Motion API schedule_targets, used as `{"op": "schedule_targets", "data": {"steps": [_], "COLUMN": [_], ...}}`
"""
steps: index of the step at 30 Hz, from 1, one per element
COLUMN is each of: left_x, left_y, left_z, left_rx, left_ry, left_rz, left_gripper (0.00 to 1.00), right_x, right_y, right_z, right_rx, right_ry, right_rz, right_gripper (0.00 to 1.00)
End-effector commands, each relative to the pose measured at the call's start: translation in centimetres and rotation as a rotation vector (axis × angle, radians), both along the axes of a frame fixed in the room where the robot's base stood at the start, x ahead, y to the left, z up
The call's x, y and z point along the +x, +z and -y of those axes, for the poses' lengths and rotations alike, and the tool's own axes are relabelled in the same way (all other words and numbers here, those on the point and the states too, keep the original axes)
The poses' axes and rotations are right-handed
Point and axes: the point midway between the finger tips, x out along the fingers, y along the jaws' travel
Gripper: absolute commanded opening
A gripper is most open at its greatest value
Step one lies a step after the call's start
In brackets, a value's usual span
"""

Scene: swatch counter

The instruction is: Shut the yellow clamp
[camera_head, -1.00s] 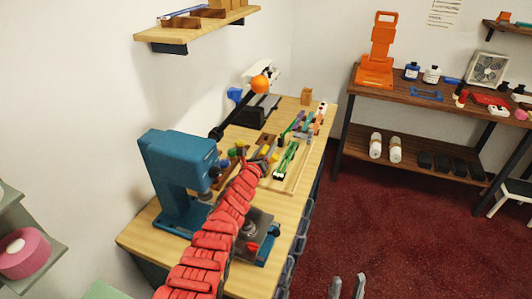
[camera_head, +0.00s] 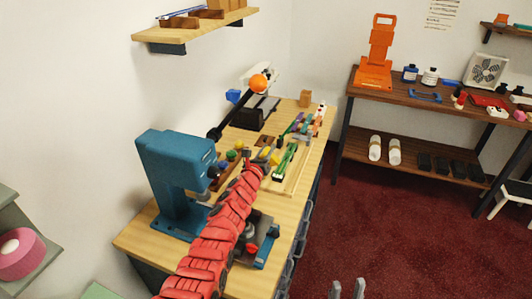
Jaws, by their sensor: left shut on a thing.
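The yellow clamp (camera_head: 274,159) shows as a small yellow patch on the workbench, at the tip of my red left arm. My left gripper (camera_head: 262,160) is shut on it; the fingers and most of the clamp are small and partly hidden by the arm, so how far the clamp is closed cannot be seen. My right gripper (camera_head: 347,289) is at the bottom edge, with its two grey fingers apart and empty, over the dark red floor and away from the bench.
A blue press (camera_head: 172,165) stands on the wooden workbench (camera_head: 137,240) left of my arm. Green and other coloured clamps (camera_head: 287,160) lie right beside the gripper. A black lever with an orange ball (camera_head: 258,83) rises behind. Brown shelving (camera_head: 430,110) stands far right; the floor between is clear.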

Motion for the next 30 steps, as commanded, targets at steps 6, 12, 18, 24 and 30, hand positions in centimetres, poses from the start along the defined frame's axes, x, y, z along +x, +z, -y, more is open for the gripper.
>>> {"op": "schedule_targets", "data": {"steps": [6, 12, 18, 24, 30], "left_x": [-0.1, -0.1, -0.1, -0.1, -0.8], "left_y": [-0.3, -0.3, -0.3, -0.1, 0.0], "left_z": [0.0, 0.0, 0.1, 0.2, -0.1], "left_rx": [0.093, 0.094, 0.093, 0.092, 0.094], "left_ry": [0.008, 0.009, 0.007, 0.005, 0.004], "left_rz": [0.033, 0.033, 0.033, 0.034, 0.032], "left_gripper": [0.00, 0.00, 0.51, 0.51, 0.51], "right_x": [0.0, 0.0, 0.0, 0.0, 0.0], "right_y": [-0.7, -0.6, -0.6, -0.6, 0.7], "right_z": [0.0, 0.0, 0.0, 0.0, 0.0], "right_rx": [0.000, 0.000, 0.000, 0.000, 0.000], "right_ry": [0.000, 0.000, 0.000, 0.000, 0.000], "right_rz": [0.000, 0.000, 0.000, 0.000, 0.000], "right_gripper": [0.40, 0.40, 0.40, 0.40, 0.40]}}
